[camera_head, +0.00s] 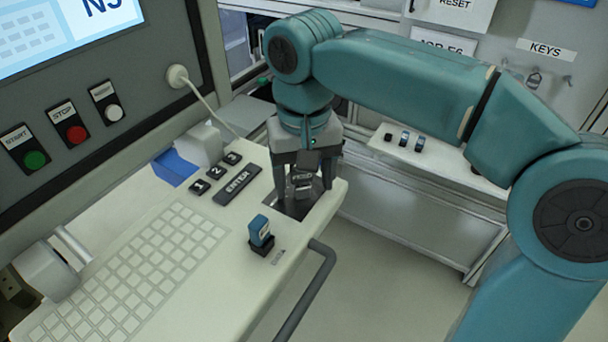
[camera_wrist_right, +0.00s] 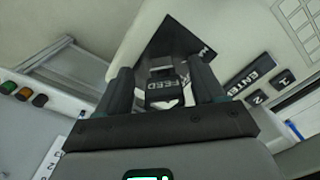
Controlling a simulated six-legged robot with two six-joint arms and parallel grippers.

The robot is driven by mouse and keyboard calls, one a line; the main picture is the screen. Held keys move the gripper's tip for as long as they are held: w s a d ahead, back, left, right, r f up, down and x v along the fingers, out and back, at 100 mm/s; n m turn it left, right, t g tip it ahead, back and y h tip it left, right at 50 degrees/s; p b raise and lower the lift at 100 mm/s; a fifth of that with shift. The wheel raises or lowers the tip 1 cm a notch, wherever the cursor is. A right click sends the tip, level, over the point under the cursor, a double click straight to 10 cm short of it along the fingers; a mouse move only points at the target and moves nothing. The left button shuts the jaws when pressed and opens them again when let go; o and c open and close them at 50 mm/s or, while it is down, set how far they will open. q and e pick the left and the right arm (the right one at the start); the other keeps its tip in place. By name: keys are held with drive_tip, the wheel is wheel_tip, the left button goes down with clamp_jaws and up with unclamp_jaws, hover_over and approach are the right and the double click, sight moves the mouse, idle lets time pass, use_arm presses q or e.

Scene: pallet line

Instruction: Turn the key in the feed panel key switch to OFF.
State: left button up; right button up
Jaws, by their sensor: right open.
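The feed panel key switch shows a dark plate (camera_head: 292,207) set in the desk's right end, also in the right wrist view (camera_wrist_right: 166,36). A dark key head labelled FEED (camera_head: 302,177) stands over it; it shows in the right wrist view too (camera_wrist_right: 166,87). My right gripper (camera_head: 305,176) points down over the plate. In the right wrist view its open fingers (camera_wrist_right: 163,85) stand on either side of the key head, with gaps visible. The key's lower part and the switch markings are hidden or too small to read. My left gripper is not in view.
A blue-headed item (camera_head: 260,231) stands in a dark holder near the desk's front edge. An ENTER key (camera_head: 237,183) and small numbered keys lie left of the plate. A keypad (camera_head: 135,270) fills the desk. A shelf (camera_head: 440,160) with small switches stands behind.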

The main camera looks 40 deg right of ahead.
drive_tip(key=shift+w+a, duration=0.15)
drive_tip(key=shift+w, duration=0.1)
drive_tip(key=c, duration=1.1)
drive_tip(key=shift+s+n, duration=0.15)
drive_tip(key=shift+n, duration=0.15)
drive_tip(key=shift+r+n+p, duration=0.1)
drive_tip(key=shift+n+p, duration=0.3)
drive_tip(key=shift+n, duration=1.1)
drive_tip(key=n+p, duration=0.1)
drive_tip(key=n, duration=0.3)
drive_tip(key=shift+n+p, duration=0.3)
drive_tip(key=o, duration=0.8)
drive_tip(key=shift+n, duration=0.3)
drive_tip(key=o, duration=0.3)
drive_tip(key=shift+s, duration=0.1)
drive_tip(key=o, duration=0.5)
drive_tip(key=shift+c, duration=0.2)
